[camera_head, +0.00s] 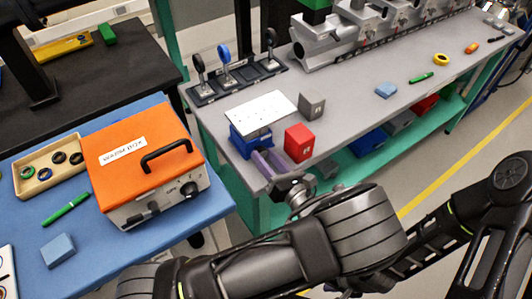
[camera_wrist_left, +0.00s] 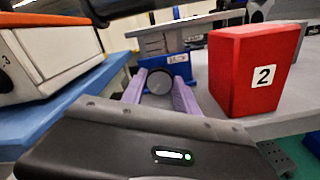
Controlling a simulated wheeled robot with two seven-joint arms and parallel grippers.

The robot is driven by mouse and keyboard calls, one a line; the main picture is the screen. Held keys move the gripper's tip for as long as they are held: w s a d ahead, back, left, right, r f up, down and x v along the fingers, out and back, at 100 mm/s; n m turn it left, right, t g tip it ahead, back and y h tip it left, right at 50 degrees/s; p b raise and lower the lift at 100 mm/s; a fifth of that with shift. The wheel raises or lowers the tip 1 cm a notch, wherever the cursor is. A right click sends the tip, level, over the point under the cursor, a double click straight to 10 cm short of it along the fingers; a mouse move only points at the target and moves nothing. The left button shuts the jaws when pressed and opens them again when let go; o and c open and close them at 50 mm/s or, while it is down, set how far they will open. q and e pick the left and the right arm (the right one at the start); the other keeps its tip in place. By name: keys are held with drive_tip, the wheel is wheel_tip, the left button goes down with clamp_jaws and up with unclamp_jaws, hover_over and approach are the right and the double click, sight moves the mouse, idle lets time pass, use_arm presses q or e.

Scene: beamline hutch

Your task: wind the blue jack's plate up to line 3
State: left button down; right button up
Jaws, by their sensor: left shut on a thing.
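The blue jack (camera_head: 246,141) stands on the grey bench near its left front corner, with a flat white plate (camera_head: 260,112) on top. In the left wrist view the jack's blue body (camera_wrist_left: 180,66) is straight ahead, with a dark round knob (camera_wrist_left: 159,82) on its near side. My left gripper (camera_head: 266,163) has purple fingers, which also show in the wrist view (camera_wrist_left: 160,97), one on each side of the knob. It is shut on the knob. The scale lines are too small to read. My right gripper is out of view.
A red block (camera_head: 299,143) marked 2 stands close to the right of the jack and my fingers. A grey block (camera_head: 311,103) is behind it. The bench middle is mostly clear.

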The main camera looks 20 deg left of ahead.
use_arm(q)
drive_tip(key=shift+m, duration=0.5)
drive_tip(key=c, duration=0.9)
unclamp_jaws()
